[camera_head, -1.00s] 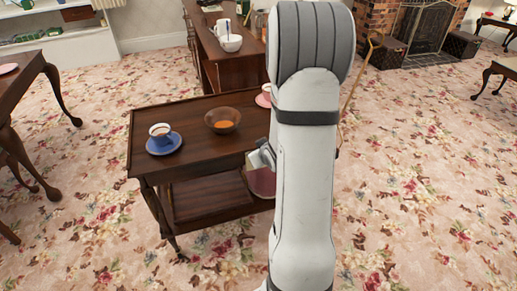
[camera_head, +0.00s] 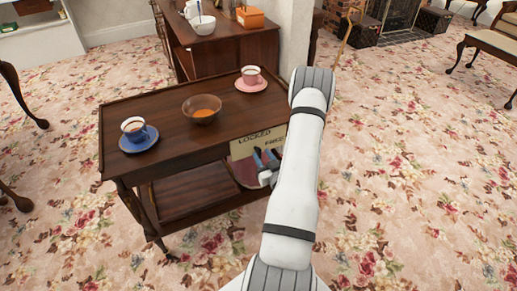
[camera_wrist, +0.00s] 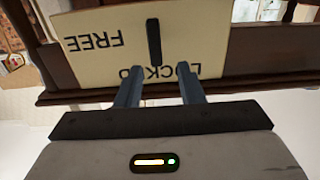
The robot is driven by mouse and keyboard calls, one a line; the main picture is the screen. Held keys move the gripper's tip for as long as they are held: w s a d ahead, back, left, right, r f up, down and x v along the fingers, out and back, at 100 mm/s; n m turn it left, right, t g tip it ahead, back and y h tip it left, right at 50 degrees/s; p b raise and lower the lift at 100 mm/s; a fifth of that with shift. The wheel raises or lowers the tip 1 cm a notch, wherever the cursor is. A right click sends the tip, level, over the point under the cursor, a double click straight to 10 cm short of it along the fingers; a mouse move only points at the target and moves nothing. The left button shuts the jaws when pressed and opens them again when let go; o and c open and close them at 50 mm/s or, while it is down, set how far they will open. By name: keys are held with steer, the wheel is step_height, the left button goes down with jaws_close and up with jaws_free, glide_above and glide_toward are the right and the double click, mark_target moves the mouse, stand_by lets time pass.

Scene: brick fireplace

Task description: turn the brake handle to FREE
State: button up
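A cream brake plate (camera_head: 243,151) is on the near side of the dark wooden trolley (camera_head: 165,98), with LOCKED and FREE lettered on it. In the wrist view the plate (camera_wrist: 90,58) appears upside down. A short dark brake handle (camera_wrist: 154,42) stands near the plate's middle there, one end over the word LOCKED. My gripper (camera_wrist: 159,88) is open, its two fingers apart and pointing at the plate. The handle lies between the fingers' lines, beyond their tips, and no contact shows. In the head view my gripper (camera_head: 266,158) is in front of the plate and the handle cannot be made out.
On the trolley top stand a blue cup and saucer (camera_head: 138,139), a brown bowl (camera_head: 202,110) and a pink cup and saucer (camera_head: 251,80). A wooden cabinet (camera_head: 235,50) stands behind. Open flowered carpet (camera_head: 420,160) lies to the right.

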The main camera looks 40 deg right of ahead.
mark_target(260, 150)
steer(key=shift+d+x, duration=0.2)
steer(key=shift+x, duration=2.05)
steer(key=shift+c, duration=0.2)
steer(key=shift+a, duration=0.1)
jaws_close()
